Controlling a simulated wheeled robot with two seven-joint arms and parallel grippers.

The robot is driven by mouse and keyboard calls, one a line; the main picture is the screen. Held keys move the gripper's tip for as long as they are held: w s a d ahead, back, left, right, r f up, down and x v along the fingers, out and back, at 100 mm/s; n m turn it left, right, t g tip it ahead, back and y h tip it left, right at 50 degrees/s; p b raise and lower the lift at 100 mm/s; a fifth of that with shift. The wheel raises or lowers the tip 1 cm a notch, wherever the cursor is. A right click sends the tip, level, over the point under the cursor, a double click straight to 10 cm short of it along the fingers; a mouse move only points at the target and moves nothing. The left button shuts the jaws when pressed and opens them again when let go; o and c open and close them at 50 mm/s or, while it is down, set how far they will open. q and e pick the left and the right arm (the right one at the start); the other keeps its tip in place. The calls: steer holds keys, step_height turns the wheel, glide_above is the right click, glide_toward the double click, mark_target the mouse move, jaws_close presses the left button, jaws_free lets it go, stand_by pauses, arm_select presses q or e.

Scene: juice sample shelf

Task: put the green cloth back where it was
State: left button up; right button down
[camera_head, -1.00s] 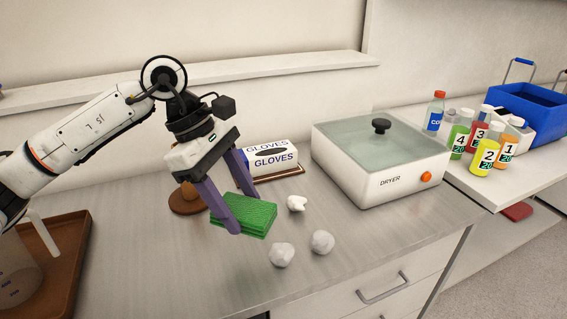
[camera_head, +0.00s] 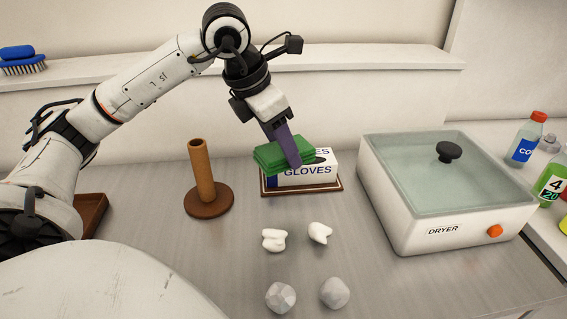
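The green cloth (camera_head: 268,157) is a folded, layered stack. My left gripper (camera_head: 291,154) is shut on it, with one purple finger showing in front of the cloth and the other hidden. The cloth is up off the counter and roughly level, overlapping the upper left of the glove box (camera_head: 310,176) in the head view. I cannot tell whether it touches the box. My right gripper is not in view.
A brown upright post on a round base (camera_head: 209,201) stands left of the glove box, which sits on a brown tray (camera_head: 270,191). Several white and grey lumps (camera_head: 280,297) lie in front. The dryer (camera_head: 400,222) stands right. A blue brush (camera_head: 22,60) lies on the ledge.

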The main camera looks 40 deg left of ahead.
arm_select(q)
step_height(320, 180, down, 4)
steer(key=shift+r, duration=0.1)
steer(key=shift+f+b, duration=0.65)
steer(key=shift+b, duration=0.15)
steer(key=o, duration=1.1)
steer(key=shift+r, duration=0.1)
